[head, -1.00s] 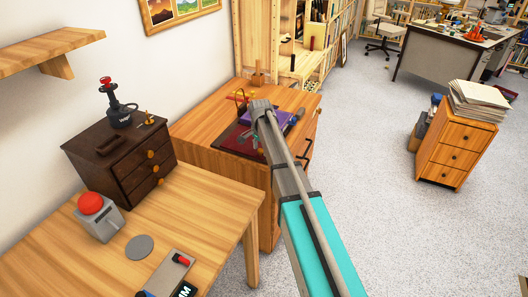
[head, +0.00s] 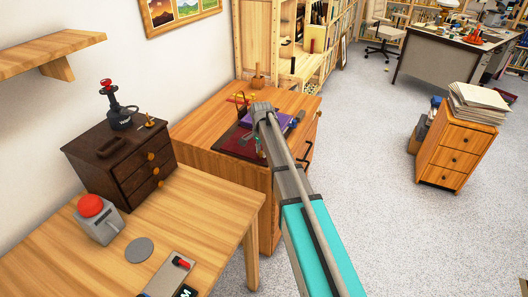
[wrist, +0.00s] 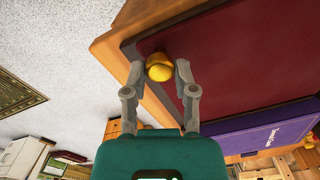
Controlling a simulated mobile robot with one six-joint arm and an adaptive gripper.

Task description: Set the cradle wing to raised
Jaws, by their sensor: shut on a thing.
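In the wrist view, my gripper (wrist: 160,68) is closed around a round yellow knob (wrist: 158,67), one finger on each side. The knob sits at the edge of a dark red panel (wrist: 230,55), which appears to be part of the cradle. A purple book (wrist: 262,135) lies beside the panel. In the head view, the dark red surface (head: 232,141) and the purple book (head: 281,120) show on a wooden cabinet, partly behind my arm. My fingertips are hidden there by the arm. I cannot tell the wing's exact angle.
The wooden cabinet (head: 205,130) also carries small yellow and red items near the back wall. A table (head: 95,260) with a red button box (head: 97,218) and a dark drawer chest (head: 115,160) stands in front. Open floor (head: 365,170) lies to the right.

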